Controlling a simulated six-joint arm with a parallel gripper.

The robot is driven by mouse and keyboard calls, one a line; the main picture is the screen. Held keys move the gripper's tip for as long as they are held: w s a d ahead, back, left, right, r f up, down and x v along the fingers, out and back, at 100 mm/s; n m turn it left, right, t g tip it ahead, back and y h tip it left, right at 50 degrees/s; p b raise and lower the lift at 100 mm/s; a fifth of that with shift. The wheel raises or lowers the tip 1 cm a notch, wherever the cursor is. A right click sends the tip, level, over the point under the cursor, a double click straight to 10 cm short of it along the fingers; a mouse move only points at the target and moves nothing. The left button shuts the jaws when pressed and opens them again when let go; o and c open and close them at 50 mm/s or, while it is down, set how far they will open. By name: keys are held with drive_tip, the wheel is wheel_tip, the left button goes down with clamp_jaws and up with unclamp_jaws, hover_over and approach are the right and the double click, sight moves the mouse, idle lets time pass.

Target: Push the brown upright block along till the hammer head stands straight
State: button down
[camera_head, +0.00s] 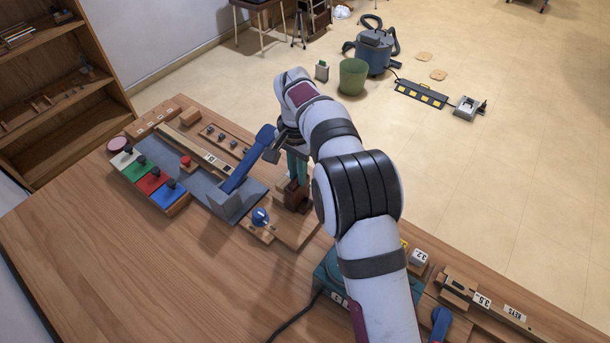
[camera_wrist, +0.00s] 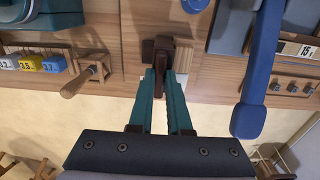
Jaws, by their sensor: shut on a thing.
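My gripper (camera_head: 297,178) points down at the wooden board on the table. Its teal fingers also show in the wrist view (camera_wrist: 162,72), close together with their tips on the brown upright block (camera_wrist: 164,48). The gripper is shut on this block. In the head view the brown block (camera_head: 292,196) stands beneath the fingers, partly hidden by the arm. More brown wooden parts sit against it on both sides in the wrist view. I cannot tell the hammer head apart from these parts, nor how far it tilts.
A long blue lever (camera_head: 248,160) slopes up from a grey base close left of the gripper. A blue knob (camera_head: 260,216) is in front. A wooden handle (camera_wrist: 76,85) sticks out nearby. Coloured keys (camera_head: 150,182) lie at left. The table's front left (camera_head: 130,270) is clear.

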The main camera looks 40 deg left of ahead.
drive_tip(key=shift+a+r, duration=0.1)
drive_tip(key=shift+a, duration=0.15)
drive_tip(key=c, duration=1.2)
unclamp_jaws()
drive_tip(key=o, duration=0.3)
drive_tip(key=shift+o, duration=0.2)
wheel_tip(320, 180, up, 16)
drive_tip(key=shift+d, duration=0.1)
